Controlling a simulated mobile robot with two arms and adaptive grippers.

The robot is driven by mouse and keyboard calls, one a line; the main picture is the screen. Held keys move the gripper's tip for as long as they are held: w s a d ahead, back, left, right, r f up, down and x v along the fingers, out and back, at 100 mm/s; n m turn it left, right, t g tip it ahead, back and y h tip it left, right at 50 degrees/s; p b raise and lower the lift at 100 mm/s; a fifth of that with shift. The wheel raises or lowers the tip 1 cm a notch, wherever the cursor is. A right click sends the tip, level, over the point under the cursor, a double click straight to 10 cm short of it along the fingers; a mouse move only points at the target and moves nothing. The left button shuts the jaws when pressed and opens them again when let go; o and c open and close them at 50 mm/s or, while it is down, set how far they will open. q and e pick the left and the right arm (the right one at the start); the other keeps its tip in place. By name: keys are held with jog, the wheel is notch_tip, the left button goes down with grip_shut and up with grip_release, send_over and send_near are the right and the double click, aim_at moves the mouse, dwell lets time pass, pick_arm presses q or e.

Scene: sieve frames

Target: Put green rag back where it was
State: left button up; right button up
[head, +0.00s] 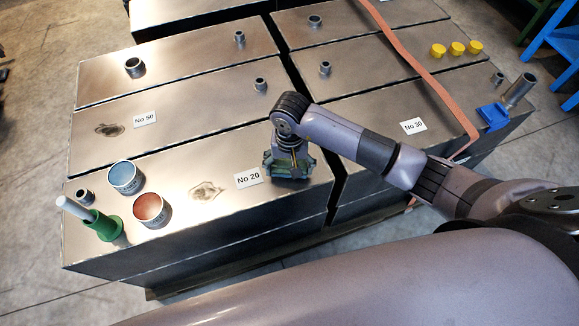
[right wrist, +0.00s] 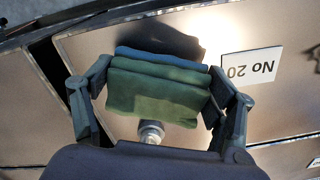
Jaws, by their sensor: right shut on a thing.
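My right gripper (head: 290,166) is above the right end of the tank top marked No 20 (head: 297,201), beside the white label. In the right wrist view, the folded green rag (right wrist: 153,92) lies between the two fingers of the gripper (right wrist: 160,96), which is shut on it. A blue cloth layer (right wrist: 160,57) shows along the rag's far edge. I cannot tell whether this layer is held too or lies under the rag. A dark shadow falls on the metal past the cloth. My left gripper is not in view.
A blue-topped can (head: 124,176), a red-topped can (head: 150,210) and a green funnel-like item (head: 106,226) stand at the left of this tank. A pipe stub (right wrist: 151,132) rises close to the rag. Yellow caps (head: 456,48) and an orange strap (head: 402,47) are on the right tanks.

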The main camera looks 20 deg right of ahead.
aim_at(290, 165)
jog(key=shift+f, duration=0.55)
jog(key=shift+f, duration=0.2)
jog(key=o, duration=1.1)
jog(key=shift+r, duration=0.1)
notch_tip(290, 165, up, 12)
jog(key=shift+r+b, duration=0.1)
jog(key=shift+b, duration=0.35)
